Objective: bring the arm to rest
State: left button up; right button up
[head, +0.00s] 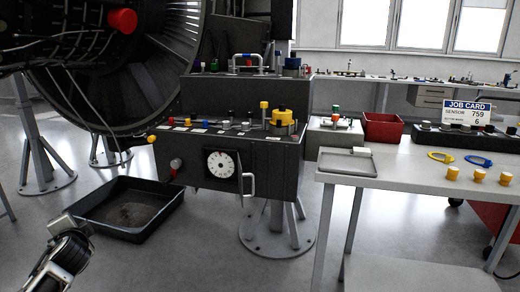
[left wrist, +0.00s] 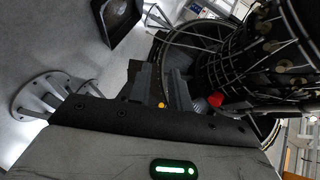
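Part of my left arm (head: 65,258) shows at the lower left of the head view, low over the floor and left of the black drip tray (head: 165,212). Its fingers cannot be made out there. In the left wrist view the two grey fingers of my left gripper (left wrist: 162,84) stand apart with nothing between them, and the engine (left wrist: 250,65) lies beyond them. It looks open and empty. My right arm and right gripper show in neither view.
The engine (head: 110,85) on grey stands fills the upper left. A dark panel box (head: 222,165) with a dial and knobs stands mid-view. A workbench (head: 410,165) at right holds a tray, rings and yellow caps. A red bin (head: 382,127) stands behind.

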pick_arm(q)
jog(key=w+a+r+n+y, duration=0.1)
jog(key=a+r+n+y, duration=0.15)
jog(key=a+r, duration=0.7)
jog(key=w+d+r+n+t+h, duration=0.25)
jog(key=w+d+t+h, duration=0.3)
jog(key=d, duration=0.35)
jog(key=s+d+f+m+g+h, duration=0.15)
jog(key=s+d+f, duration=0.25)
jog(key=d+f, duration=0.4)
jog(key=s+d+f+g+h, duration=0.1)
jog(key=s+d+f+h, duration=0.2)
jog(key=s+d+f, duration=0.3)
jog(key=s+d+f+m+g+h, duration=0.1)
jog(key=s+d+f+h, duration=0.2)
jog(key=d+f, duration=0.6)
jog(key=s+d+f+n+g+h, duration=0.1)
jog(key=s+d+f, duration=0.1)
jog(key=s+d, duration=0.5)
jog(key=s+d+f+n+g+h, duration=0.1)
jog(key=s+d, duration=0.5)
jog(key=s, duration=0.8)
jog(key=shift+d+f, duration=0.35)
jog(key=shift+f, duration=0.15)
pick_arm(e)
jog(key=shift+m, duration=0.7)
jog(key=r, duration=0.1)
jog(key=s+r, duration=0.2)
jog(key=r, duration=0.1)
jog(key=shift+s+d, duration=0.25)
